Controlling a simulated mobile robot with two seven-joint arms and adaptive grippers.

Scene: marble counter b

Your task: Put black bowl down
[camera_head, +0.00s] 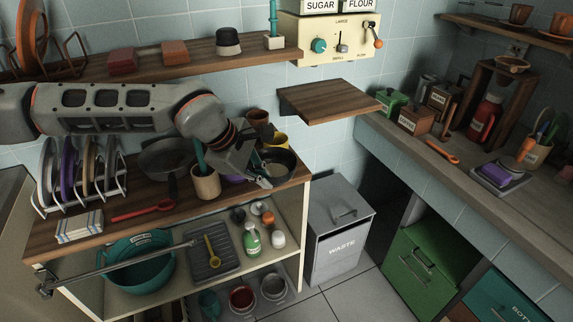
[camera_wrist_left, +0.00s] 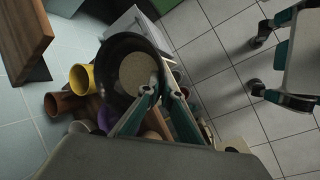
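The black bowl (camera_head: 281,161) is at the right end of the wooden counter (camera_head: 75,210) in the head view. In the left wrist view the bowl (camera_wrist_left: 112,72) shows its dark inside with a round beige patch. My left gripper (camera_head: 266,184) is at the bowl's near rim. In the wrist view its fingertips (camera_wrist_left: 162,88) close in on the rim, one inside and one outside. The bowl looks upright or nearly so. I cannot tell whether its base touches the counter.
Yellow (camera_head: 277,139) and brown (camera_head: 258,117) mugs stand behind the bowl, and a purple item is partly hidden beside it. A utensil crock (camera_head: 205,186) and a dark pan (camera_head: 163,160) are to its left. The grey waste bin (camera_head: 338,235) is beyond the counter's right edge.

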